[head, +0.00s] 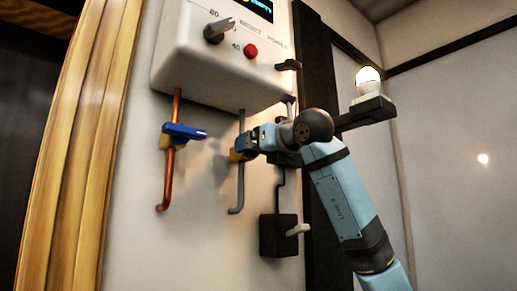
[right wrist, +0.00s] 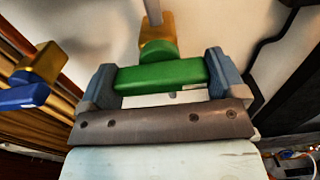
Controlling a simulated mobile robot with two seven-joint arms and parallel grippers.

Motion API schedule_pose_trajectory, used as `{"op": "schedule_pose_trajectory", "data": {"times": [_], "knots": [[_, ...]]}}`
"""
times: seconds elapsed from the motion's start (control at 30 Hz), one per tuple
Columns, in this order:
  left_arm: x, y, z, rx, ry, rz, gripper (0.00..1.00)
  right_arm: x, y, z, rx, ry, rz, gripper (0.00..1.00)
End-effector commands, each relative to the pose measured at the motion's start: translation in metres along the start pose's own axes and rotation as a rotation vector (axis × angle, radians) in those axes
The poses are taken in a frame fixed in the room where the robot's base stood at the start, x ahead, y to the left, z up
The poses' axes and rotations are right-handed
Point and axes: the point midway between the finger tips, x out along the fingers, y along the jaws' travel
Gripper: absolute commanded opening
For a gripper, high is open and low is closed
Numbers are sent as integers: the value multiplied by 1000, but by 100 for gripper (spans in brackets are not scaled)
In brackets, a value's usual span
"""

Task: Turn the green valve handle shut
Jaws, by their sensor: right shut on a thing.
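The green valve handle (right wrist: 162,76) shows in the right wrist view, lying crosswise between the two fingers of my right gripper (right wrist: 165,82). The gripper is shut on it, one finger at each end. Behind the handle is a brass valve body (right wrist: 155,35) on a grey pipe. In the head view my right gripper (head: 252,143) is at the grey pipe (head: 240,185) under the white brewer box (head: 215,60), and it hides the green handle there. My left gripper is not in view.
A blue valve handle (head: 184,132) sits on the copper pipe (head: 177,105) to the left. A black box with a pale lever (head: 278,236) is on the wall below right. A lit bulb (head: 368,78) stands on a dark bracket behind my arm.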

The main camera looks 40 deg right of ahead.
Motion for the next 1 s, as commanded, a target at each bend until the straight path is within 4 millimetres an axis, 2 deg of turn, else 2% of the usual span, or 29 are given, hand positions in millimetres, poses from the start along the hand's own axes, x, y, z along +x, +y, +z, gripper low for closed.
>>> {"op": "schedule_pose_trajectory", "data": {"times": [0.07,0.27,0.43,0.57,0.8,1.0], "knots": [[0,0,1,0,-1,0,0,0,0,1,3,-1,0,100],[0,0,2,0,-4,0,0,0,0,0,1,-1,0,100],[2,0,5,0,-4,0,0,-12,0,0,0,-3,-1,100],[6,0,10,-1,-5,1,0,-36,0,-1,-2,-5,-1,100],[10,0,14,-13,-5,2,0,-92,-1,-1,0,-5,-1,100],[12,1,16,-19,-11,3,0,-125,0,0,0,-3,-1,100]]}}
